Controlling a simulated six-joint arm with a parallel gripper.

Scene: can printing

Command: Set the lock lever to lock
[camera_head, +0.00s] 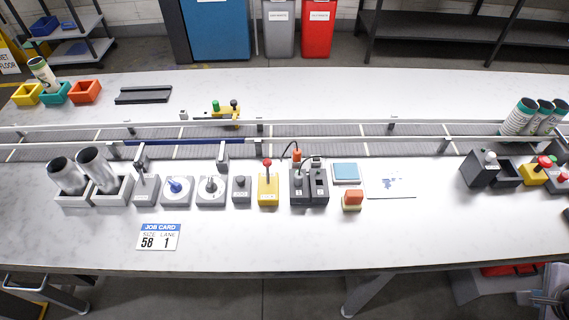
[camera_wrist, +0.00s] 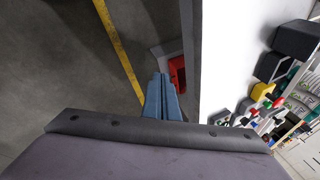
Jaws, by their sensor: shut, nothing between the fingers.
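No readable label marks the lock lever, so I cannot tell for sure which control it is. A yellow box with an upright red-knobbed lever (camera_head: 267,175) stands in the middle of the front row in the head view. A grey box with a dark upright lever (camera_head: 145,188) stands further left in the same row. My gripper (camera_wrist: 161,80) shows in the wrist view with its blue fingers together and empty. It is over the floor by the table's edge, away from the front row. The fingers are not clearly visible in the head view.
The front row also holds a blue knob box (camera_head: 177,189), a dial box (camera_head: 211,190) and a dark two-slot unit (camera_head: 309,188). A job card (camera_head: 159,237) reads size 58, lane 1. A conveyor (camera_head: 330,147) runs behind. Cans stand at both ends.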

